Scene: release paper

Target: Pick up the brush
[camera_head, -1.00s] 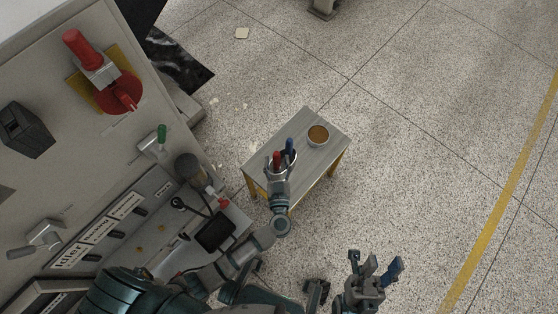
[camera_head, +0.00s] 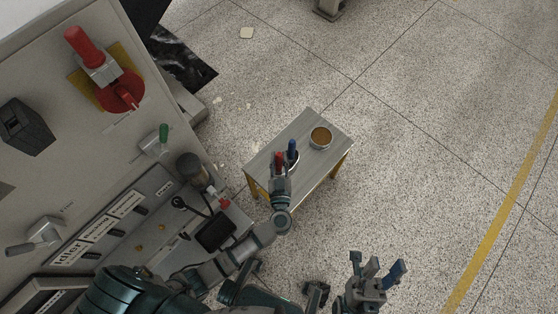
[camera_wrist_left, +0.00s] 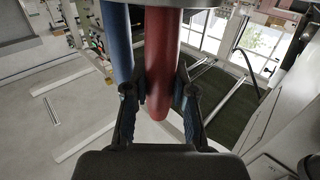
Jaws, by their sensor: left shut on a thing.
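A red handle (camera_head: 279,161) and a blue handle (camera_head: 292,148) stand in a round holder (camera_head: 295,165) on the small table (camera_head: 268,168). My left gripper (camera_head: 280,173) is at the red handle, on the near side of the table. In the left wrist view the red handle (camera_wrist_left: 164,65) passes between the two fingers of my left gripper (camera_wrist_left: 158,110), which is shut on it. The blue handle (camera_wrist_left: 117,45) is beside it to the left. No bristles show, so the brush end is hidden. My right gripper (camera_head: 377,274) is open and empty at the lower right.
A metal bowl (camera_head: 320,137) with brown contents stands on the table's right part. A control panel (camera_head: 75,165) with red and green handles fills the left. The speckled floor (camera_head: 430,140) to the right is clear.

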